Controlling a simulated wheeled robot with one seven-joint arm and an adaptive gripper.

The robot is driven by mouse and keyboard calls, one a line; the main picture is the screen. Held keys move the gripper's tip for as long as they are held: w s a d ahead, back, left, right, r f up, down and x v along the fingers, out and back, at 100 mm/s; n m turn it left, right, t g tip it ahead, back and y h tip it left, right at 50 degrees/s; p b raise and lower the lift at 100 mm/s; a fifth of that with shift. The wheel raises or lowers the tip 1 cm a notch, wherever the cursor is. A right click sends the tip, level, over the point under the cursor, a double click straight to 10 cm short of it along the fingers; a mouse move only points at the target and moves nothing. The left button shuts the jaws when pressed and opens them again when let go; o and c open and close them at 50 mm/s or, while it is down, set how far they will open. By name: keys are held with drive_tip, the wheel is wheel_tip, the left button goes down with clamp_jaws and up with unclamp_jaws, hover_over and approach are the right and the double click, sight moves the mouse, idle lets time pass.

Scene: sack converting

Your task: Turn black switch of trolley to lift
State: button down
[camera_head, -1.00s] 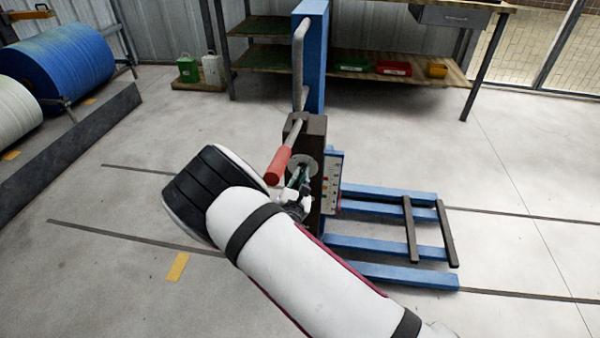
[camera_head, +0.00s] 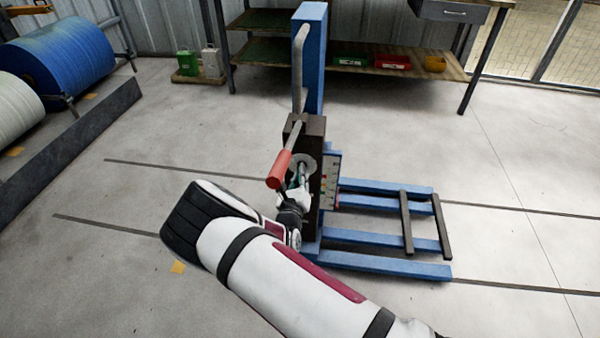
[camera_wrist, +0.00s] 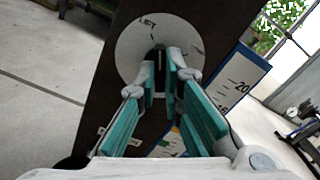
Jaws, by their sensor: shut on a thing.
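The trolley (camera_head: 312,60) is blue, with a dark brown box (camera_head: 316,130) on its mast and low blue forks to the right. A round pale dial plate (camera_wrist: 128,48) sits on the box, with lettering at its upper left. The black switch (camera_wrist: 159,52) stands at the dial's middle. My gripper (camera_wrist: 163,68) is in front of the dial, its teal-padded fingers closed around the switch at their tips. In the head view my gripper (camera_head: 303,180) is at the box's left face, and the wrist partly hides it. The switch itself is hard to make out there.
A red-handled lever (camera_head: 279,169) sticks out of the box just above my gripper. A scale plate (camera_wrist: 236,85) is right of the dial. Blue and white rolls (camera_head: 65,60) are at the left, and a workbench (camera_head: 390,70) stands behind.

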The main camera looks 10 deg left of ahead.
drive_tip(key=shift+n+p, duration=0.35)
drive_tip(key=shift+n, duration=1.25)
drive_tip(key=shift+f, duration=0.1)
drive_tip(key=c, duration=1.7)
unclamp_jaws()
drive_tip(key=s, duration=1.2)
drive_tip(key=shift+a, duration=0.2)
drive_tip(key=shift+s, duration=0.15)
